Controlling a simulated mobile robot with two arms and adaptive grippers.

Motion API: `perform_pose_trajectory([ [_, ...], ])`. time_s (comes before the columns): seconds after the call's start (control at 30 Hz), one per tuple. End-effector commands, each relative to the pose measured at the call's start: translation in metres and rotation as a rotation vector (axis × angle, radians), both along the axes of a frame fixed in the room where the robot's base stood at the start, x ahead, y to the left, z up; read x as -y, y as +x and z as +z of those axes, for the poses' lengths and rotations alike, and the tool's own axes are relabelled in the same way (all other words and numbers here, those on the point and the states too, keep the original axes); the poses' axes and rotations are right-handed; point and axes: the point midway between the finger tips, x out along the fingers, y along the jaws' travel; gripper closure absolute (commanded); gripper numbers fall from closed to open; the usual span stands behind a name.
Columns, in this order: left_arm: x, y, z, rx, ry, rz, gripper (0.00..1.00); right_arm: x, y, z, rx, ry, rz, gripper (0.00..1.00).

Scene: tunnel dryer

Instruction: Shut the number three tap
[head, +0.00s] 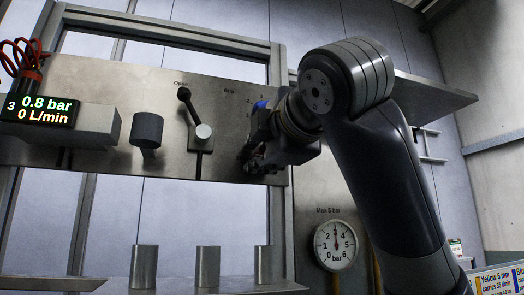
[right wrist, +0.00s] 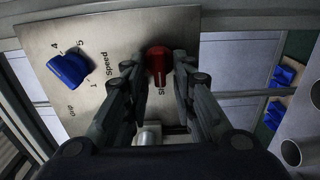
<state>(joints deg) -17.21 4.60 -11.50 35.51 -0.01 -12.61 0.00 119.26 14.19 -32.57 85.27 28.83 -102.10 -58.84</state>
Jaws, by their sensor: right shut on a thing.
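My right gripper (head: 252,150) is at the steel panel (head: 95,75), right of a lever with a black ball (head: 184,94). In the right wrist view, my right gripper (right wrist: 157,72) has its fingers on either side of a red knob (right wrist: 158,60), shut on it. In the head view my gripper hides this knob. A blue knob (right wrist: 68,70) beside it has numbers and the word "Speed"; a bit of blue (head: 261,104) shows above my gripper. I cannot tell which part is the number three tap. My left gripper is not in view.
A display (head: 40,110) marked 3 reads 0.8 bar and 0 L/min. A dark grey cylinder (head: 147,128) sticks out of the panel. Several metal cylinders (head: 207,266) stand below.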

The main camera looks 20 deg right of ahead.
Motion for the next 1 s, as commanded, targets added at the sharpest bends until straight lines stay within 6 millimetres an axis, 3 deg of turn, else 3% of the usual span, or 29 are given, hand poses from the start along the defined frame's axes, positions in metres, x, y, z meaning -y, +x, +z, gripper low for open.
perform_pose_trajectory([
  [0.47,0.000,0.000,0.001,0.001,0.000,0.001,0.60,0.001,0.000,0.001,0.005,-0.014,-0.001,1.00],
  [0.5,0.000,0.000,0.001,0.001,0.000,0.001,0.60,0.001,0.000,0.001,0.005,-0.014,-0.001,0.71],
  [0.83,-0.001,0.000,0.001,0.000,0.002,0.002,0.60,0.000,-0.001,0.001,0.002,-0.013,-0.001,0.70],
  [1.0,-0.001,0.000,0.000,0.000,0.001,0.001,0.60,0.000,-0.016,0.001,0.004,-0.013,0.001,0.70],
])
